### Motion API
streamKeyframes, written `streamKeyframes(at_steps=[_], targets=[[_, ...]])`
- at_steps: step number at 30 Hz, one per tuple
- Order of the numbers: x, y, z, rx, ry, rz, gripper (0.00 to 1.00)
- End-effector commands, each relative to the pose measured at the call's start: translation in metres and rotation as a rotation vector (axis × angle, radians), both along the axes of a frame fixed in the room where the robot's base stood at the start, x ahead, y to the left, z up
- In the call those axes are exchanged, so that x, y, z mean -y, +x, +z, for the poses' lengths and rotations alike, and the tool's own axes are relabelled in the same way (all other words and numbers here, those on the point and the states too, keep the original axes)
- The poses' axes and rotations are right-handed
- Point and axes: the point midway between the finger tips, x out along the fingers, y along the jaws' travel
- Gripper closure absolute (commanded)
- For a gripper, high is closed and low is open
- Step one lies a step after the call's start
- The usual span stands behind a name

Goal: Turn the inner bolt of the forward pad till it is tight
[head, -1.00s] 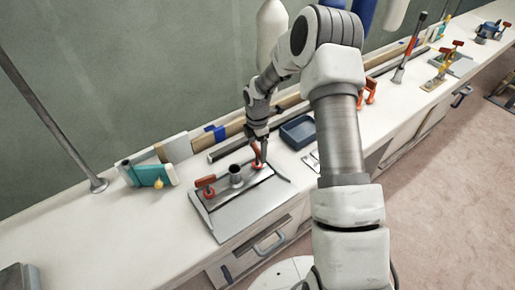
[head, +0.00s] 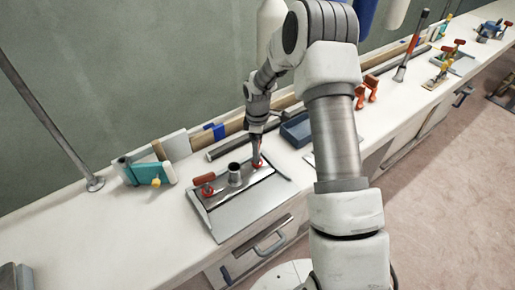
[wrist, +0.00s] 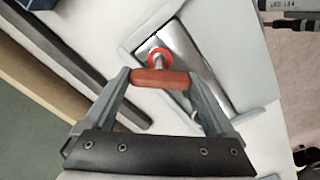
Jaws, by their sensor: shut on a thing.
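The pad is a grey steel plate (head: 250,205) with a bright metal strip and a short upright tube (head: 235,174), lying on the white bench. Two bolts with red T-handles stand on it. The left red handle (head: 204,179) is free. My gripper (head: 256,150) points down over the right bolt (head: 257,164). In the wrist view my gripper (wrist: 160,82) is shut on the red handle (wrist: 161,78), with a finger at each end. The bolt's shank and red collar (wrist: 159,57) show just beyond the handle, on the strip. The thread is hidden.
A blue tray (head: 297,130) stands right of the pad. A teal tool (head: 145,172) lies to the left, and long bars (head: 232,143) lie behind. A metal post (head: 50,120) rises at the far left. The bench front left of the pad is clear.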

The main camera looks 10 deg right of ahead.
Motion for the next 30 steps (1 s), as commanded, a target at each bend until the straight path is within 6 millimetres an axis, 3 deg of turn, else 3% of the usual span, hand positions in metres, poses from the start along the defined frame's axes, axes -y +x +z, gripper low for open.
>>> streamKeyframes(at_steps=[30], targets=[[-0.0006, 0.0034, 0.0048, 0.01, 0.001, -0.967, 0.66]])
